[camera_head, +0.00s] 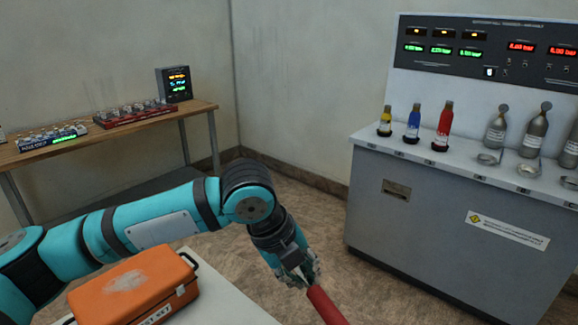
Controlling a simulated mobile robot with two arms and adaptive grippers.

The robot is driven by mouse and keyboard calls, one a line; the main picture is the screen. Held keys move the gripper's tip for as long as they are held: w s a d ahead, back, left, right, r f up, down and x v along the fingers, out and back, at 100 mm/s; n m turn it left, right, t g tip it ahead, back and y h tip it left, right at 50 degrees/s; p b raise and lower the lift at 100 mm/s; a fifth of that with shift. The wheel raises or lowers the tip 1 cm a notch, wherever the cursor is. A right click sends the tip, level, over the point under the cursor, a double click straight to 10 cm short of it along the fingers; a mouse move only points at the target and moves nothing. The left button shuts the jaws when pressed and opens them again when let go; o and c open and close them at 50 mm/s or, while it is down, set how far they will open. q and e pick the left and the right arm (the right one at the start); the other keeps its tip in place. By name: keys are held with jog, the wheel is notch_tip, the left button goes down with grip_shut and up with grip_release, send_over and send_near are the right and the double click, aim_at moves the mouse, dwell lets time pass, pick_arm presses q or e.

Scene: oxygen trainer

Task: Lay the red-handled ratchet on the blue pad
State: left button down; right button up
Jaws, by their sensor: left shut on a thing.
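My left gripper (301,272) is at the lower middle of the head view, at the end of the teal arm that comes in from the left. It is shut on the red-handled ratchet (325,304). Only a length of red handle shows, slanting down and right out of the bottom edge of the picture. The ratchet's head cannot be made out. The blue pad is not in view. My right gripper is not in view.
An orange case (135,287) sits on a pale table (225,296) at the lower left. A grey cabinet (400,215) at the right bears several bottles and a panel of lit displays. A wooden bench (200,107) with racks stands at the back left. Open floor lies between.

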pick_arm(q)
jog(key=s+a+f+n+y, duration=0.3)
jog(key=a+n, duration=0.4)
jog(key=n, duration=0.3)
jog(key=s+a+f+n+g+y, duration=0.1)
jog(key=s+a+f+n+y, duration=0.2)
jog(key=a+n, duration=0.4)
jog(key=s+a+f+n+g+y, duration=0.1)
jog(key=s+a+n, duration=0.4)
jog(key=n, duration=0.8)
jog(key=a+f+y, duration=0.1)
jog(key=a+f, duration=0.1)
jog(key=a, duration=0.1)
jog(key=shift+f+n+y, duration=0.4)
